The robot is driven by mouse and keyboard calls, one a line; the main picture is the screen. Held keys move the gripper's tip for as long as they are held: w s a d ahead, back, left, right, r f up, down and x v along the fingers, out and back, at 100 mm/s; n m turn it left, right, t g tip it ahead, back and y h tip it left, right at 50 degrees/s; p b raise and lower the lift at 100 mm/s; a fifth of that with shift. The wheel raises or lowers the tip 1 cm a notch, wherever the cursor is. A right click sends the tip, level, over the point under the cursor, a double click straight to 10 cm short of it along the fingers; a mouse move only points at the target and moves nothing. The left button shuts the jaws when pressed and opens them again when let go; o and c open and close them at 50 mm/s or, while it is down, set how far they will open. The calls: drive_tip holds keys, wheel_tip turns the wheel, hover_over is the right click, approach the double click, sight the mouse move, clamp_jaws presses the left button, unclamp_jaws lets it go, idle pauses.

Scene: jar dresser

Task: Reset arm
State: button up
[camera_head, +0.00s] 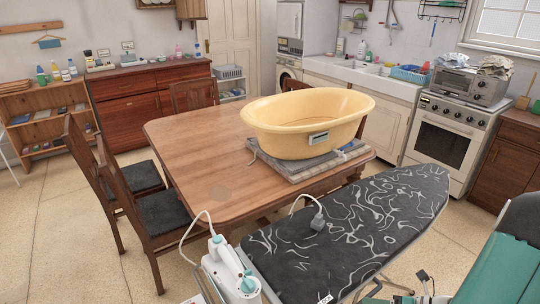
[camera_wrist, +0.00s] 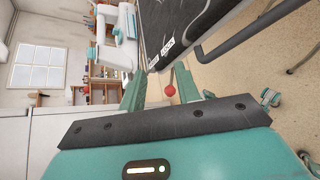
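My gripper (camera_wrist: 160,76) shows in the wrist view as two teal fingers beyond a dark plate on a teal body. The fingers stand apart. A small red round thing (camera_wrist: 170,91) shows in the gap between them; its distance is unclear, and I see nothing clamped. The ironing board (camera_wrist: 178,25) lies beyond the fingertips in the wrist view. In the head view, teal parts of my own arm show at the lower right, and my fingers cannot be made out there.
The black patterned ironing board (camera_head: 350,225) with a white-and-teal iron (camera_head: 232,268) stands close in front. Behind it, a wooden table (camera_head: 190,150) carries a yellow basin (camera_head: 290,120). A red-brown dresser (camera_head: 150,105) with bottles stands at the back left. Open floor (camera_head: 60,240) lies left.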

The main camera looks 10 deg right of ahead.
drive_tip(key=s+a+r+m+g+h, duration=0.1)
drive_tip(key=a+r+m+h, duration=0.3)
drive_tip(key=a+r+m, duration=0.7)
drive_tip(key=s+a+r+m+g+h, duration=0.2)
drive_tip(key=a+r+m+h, duration=0.3)
drive_tip(key=a+r+m, duration=0.6)
wheel_tip(320, 180, up, 4)
drive_tip(key=m, duration=1.2)
drive_tip(key=shift+s+a+h, duration=0.2)
drive_tip(key=shift+a+h, duration=0.1)
drive_tip(key=shift+a, duration=0.05)
